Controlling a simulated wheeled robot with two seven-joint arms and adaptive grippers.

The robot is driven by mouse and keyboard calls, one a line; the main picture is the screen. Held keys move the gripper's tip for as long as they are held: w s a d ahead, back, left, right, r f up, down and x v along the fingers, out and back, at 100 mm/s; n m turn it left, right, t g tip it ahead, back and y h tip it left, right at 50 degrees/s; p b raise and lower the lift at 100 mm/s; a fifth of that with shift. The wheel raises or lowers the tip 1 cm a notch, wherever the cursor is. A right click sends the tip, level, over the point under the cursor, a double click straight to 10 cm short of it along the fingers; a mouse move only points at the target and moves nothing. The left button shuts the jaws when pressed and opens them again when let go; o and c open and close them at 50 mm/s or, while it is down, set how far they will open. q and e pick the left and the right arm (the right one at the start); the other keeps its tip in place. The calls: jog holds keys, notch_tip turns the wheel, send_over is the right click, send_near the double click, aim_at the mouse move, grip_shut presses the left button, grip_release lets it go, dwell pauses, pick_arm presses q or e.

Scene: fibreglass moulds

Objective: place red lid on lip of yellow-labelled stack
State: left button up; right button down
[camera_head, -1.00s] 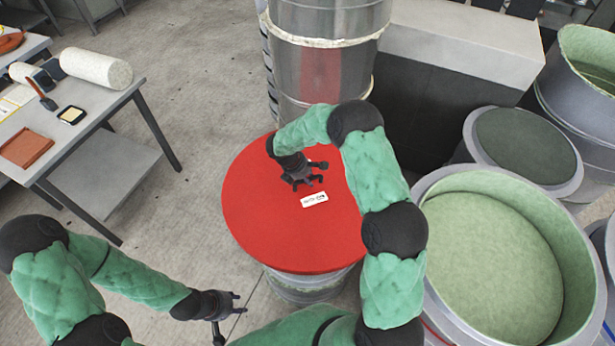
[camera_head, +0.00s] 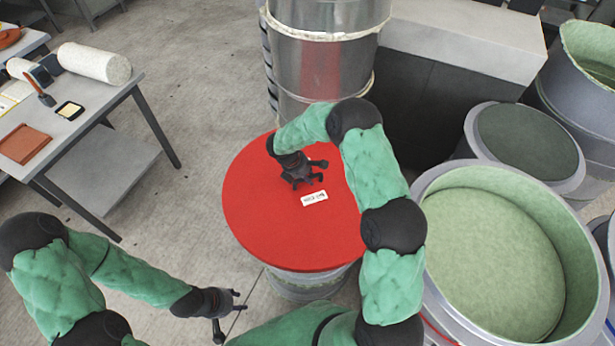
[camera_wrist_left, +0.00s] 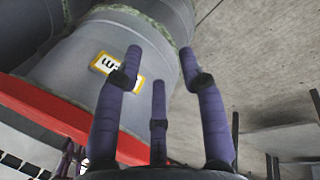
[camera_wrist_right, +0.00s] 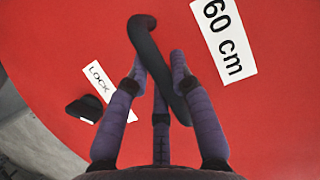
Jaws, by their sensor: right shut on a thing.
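The red lid (camera_head: 250,225) is a broad flat disc with a white label, centred in the head view. My right gripper (camera_head: 310,170) is above it, shut on a dark curved handle (camera_wrist_right: 148,45) on its top. A grey cylindrical stack (camera_head: 300,285) shows beneath the lid's near edge. The left wrist view shows a grey cylinder with a yellow-bordered label (camera_wrist_left: 115,69) and a red rim (camera_wrist_left: 60,112) beside it. I cannot tell whether the lid rests on the lip all round. My left gripper (camera_head: 235,305) is open and empty, low and left of the lid.
A metal drum (camera_head: 322,75) stands close behind the lid. Green-lined moulds (camera_head: 490,260) stand close on the right. A table (camera_head: 100,95) with a white roll (camera_head: 95,63) and small items is at the left. Open floor lies between table and lid.

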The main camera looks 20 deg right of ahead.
jog(key=shift+w+f, duration=0.1)
jog(key=c, duration=1)
grip_release()
